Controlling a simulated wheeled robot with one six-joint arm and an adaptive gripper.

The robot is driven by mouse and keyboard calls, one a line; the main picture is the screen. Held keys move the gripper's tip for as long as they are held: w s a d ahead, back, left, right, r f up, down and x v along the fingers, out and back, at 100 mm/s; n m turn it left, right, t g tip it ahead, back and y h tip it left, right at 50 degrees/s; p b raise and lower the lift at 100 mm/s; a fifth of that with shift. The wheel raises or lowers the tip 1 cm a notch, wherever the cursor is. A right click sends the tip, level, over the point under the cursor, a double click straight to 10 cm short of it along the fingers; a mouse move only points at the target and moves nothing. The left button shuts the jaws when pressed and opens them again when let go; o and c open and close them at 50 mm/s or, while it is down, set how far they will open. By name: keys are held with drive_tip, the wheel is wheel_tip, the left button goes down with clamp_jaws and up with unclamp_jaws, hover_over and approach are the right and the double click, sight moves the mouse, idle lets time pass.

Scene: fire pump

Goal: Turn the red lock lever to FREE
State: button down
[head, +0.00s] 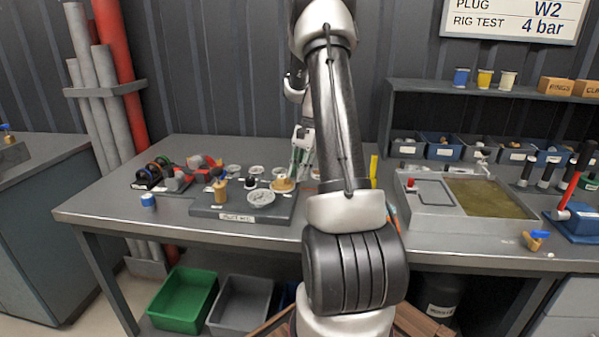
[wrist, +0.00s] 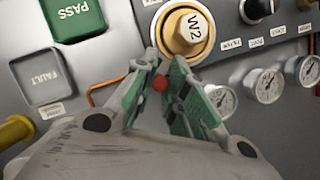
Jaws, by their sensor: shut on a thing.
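In the wrist view, the small round red end (wrist: 160,83) of what looks like the lock lever sits between my fingertips. The rest of the lever is hidden, and its setting cannot be read. My gripper (wrist: 161,86), with green finger pads, is shut on the red end, just below a round brass fitting (wrist: 188,30) marked W2. In the head view, my gripper (head: 301,150) is at the back of the bench, partly behind my arm. The lever cannot be made out there.
On the panel are a green PASS tile (wrist: 74,16), a grey FAULT tile (wrist: 46,76), a black knob (wrist: 258,9) and several gauges (wrist: 266,85). A dark board (head: 222,208) with parts lies left of my arm; a tray (head: 425,228) stands to the right.

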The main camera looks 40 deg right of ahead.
drive_tip(key=c, duration=1.4)
unclamp_jaws()
drive_tip(key=shift+c, duration=0.2)
drive_tip(key=v, duration=1.2)
